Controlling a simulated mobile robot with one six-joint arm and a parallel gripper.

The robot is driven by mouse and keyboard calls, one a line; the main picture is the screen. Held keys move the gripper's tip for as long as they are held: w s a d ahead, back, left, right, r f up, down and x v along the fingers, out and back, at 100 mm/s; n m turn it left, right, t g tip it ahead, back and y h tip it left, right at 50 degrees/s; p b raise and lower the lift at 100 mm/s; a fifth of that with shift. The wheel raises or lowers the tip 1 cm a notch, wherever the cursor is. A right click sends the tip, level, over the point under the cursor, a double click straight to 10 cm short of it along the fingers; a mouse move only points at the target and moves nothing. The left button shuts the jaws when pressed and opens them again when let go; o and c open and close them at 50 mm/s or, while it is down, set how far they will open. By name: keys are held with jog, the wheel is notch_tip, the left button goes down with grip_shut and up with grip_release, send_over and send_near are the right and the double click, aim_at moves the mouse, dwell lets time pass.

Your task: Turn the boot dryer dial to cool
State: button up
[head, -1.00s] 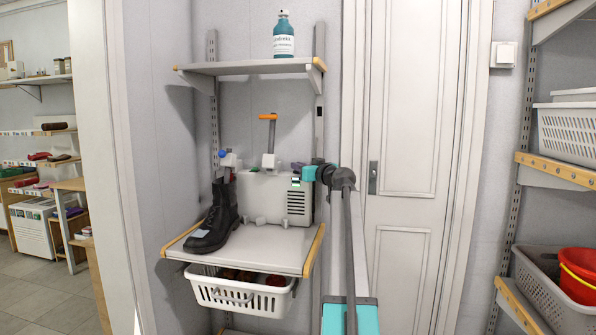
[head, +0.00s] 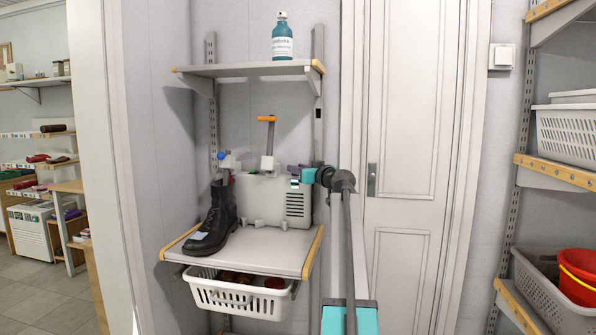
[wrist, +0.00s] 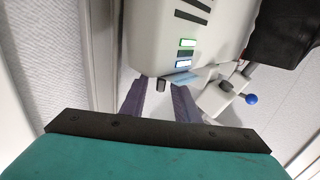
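The boot dryer (head: 262,203) is a pale box on the middle shelf, with a vented right side and small green and white indicator patches (head: 295,183). My gripper (head: 294,169) is at the dryer's upper right corner. Contact cannot be told.
A black boot (head: 214,216) stands left of the dryer. An orange-topped lever (head: 268,135) and a blue ball knob (head: 223,155) rise nearby. A spray bottle (head: 282,37) is on the upper shelf. A white basket (head: 236,295) hangs below. A door (head: 412,100) is at right.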

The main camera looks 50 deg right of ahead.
jog(key=v, duration=1.3)
jog(key=shift+s+p, duration=0.4)
jog(key=shift+p, duration=0.05)
